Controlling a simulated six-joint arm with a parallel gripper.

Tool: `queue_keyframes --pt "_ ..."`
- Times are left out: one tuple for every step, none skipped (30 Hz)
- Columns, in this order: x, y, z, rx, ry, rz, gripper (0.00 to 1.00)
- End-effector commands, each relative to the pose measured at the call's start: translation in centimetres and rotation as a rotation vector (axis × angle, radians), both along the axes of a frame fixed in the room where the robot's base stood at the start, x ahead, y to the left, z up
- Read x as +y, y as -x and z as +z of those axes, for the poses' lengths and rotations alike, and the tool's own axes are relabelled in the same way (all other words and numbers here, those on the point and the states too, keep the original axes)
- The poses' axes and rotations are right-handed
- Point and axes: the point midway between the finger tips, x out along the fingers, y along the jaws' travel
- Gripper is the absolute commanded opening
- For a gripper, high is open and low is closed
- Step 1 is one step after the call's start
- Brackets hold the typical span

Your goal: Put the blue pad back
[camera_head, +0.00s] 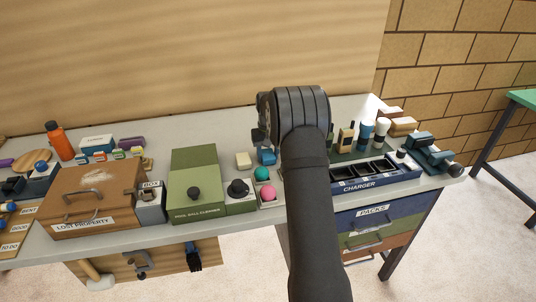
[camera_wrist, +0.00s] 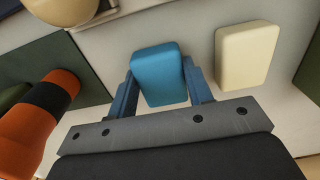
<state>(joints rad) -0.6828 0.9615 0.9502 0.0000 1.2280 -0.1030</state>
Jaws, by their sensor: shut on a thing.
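The blue pad (camera_wrist: 158,70) is a rounded block between the two blue-grey fingers of my gripper (camera_wrist: 161,88) in the wrist view. My gripper is shut on it. In the head view the blue pad (camera_head: 267,157) shows small, just left of my arm, close to the worktop; I cannot tell whether it touches the surface. A cream pad (camera_wrist: 247,57) of similar shape lies apart beside it, and it also shows in the head view (camera_head: 243,160). My arm hides part of the bench.
A tray with a green ball (camera_head: 261,173) and a pink ball (camera_head: 268,192) is close by. A green box (camera_head: 195,180) stands left, a charger rack (camera_head: 378,182) right. An orange-and-black cylinder (camera_wrist: 38,110) shows near my gripper in the wrist view.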

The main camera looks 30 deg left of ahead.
Motion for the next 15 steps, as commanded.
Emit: queue_keyframes --pt "-0.01 0.01 -0.14 0.000 0.000 0.000 0.25" --pt "-0.01 0.01 -0.24 0.001 0.001 0.000 0.25" --pt "-0.01 0.01 -0.38 0.001 0.001 0.000 0.25" --pt "0.00 0.00 -0.32 0.000 0.000 0.000 0.52" --pt "0.00 0.00 -0.31 0.000 0.000 0.000 0.58" --pt "-0.01 0.01 -0.31 0.000 0.000 0.000 0.66" --pt "-0.01 0.01 -0.32 0.001 0.001 0.000 0.68" --pt "-0.01 0.01 -0.32 0.001 0.001 0.000 0.68" --pt "-0.01 0.01 -0.31 0.001 0.001 0.000 0.68" --pt "-0.01 0.01 -0.31 0.001 0.001 0.000 0.68" --pt "-0.01 0.01 -0.31 0.001 0.001 0.000 0.68" --pt "-0.01 0.01 -0.31 0.001 0.001 0.000 0.68" --pt "-0.01 0.01 -0.30 0.001 0.001 0.000 0.68" --pt "-0.01 0.01 -0.29 0.001 0.001 0.000 0.68" --pt "-0.01 0.01 -0.21 0.000 0.000 0.000 0.68"
